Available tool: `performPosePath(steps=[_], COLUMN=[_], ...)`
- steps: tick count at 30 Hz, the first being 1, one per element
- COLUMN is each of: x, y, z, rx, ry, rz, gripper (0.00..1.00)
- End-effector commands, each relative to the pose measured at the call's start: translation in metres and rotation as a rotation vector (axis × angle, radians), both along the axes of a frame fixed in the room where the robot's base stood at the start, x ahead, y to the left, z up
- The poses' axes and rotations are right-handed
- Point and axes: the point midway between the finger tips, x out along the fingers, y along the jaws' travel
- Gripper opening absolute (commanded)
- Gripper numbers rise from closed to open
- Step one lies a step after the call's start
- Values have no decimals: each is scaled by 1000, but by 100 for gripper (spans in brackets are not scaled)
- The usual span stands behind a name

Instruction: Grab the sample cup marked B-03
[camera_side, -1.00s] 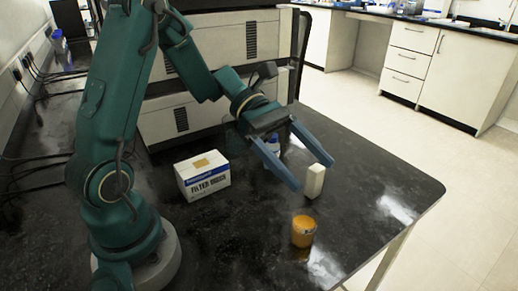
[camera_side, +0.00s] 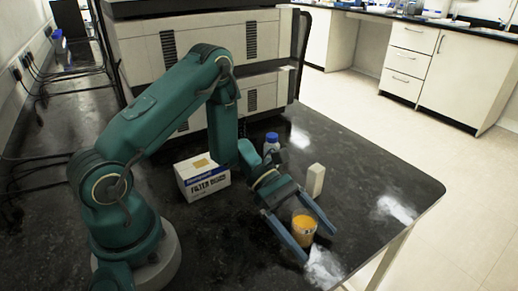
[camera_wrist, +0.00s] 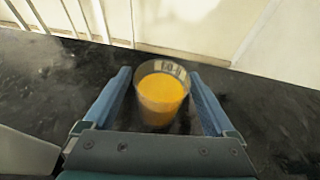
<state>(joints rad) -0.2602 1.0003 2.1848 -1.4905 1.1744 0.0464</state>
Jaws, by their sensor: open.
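A clear cup with orange contents (camera_side: 303,230) stands upright on the black bench, near its front edge. In the wrist view the cup (camera_wrist: 161,97) has a small dark marking near its rim, too small to read. My gripper (camera_side: 320,247) is open and low over the bench, with one blue finger on each side of the cup. In the wrist view the cup is between the two fingers of my gripper (camera_wrist: 165,85), with a gap on both sides. The cup's lower part is partly hidden by a finger in the side view.
A white block (camera_side: 315,180) stands just behind my gripper, to the right. A blue-capped bottle (camera_side: 271,144) is farther back. A white filter box (camera_side: 203,179) is to the left. Large beige equipment (camera_side: 195,60) lines the back. The bench is clear to the right.

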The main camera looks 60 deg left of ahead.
Motion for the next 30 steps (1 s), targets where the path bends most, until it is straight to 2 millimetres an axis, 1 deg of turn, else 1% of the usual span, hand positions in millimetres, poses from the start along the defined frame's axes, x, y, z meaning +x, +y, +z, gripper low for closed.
performPosePath(steps=[1,5,13,14,15,17,18,20,21,30], x=[0,1,2,2,2,2,2,2,2,2], y=[-5,-10,-11,-11,-11,-11,-11,-11,-11,-11], z=[-2,-4,-5,-5,-5,-5,-5,-5,-4,-3], rx=[0,1,1,1,1,1,1,1,0,0], ry=[2,0,-1,-1,-1,0,0,0,0,0], rz=[-4,-1,1,1,1,1,1,1,0,1], gripper=[90,90,90,82,67,44,29,6,0,0])
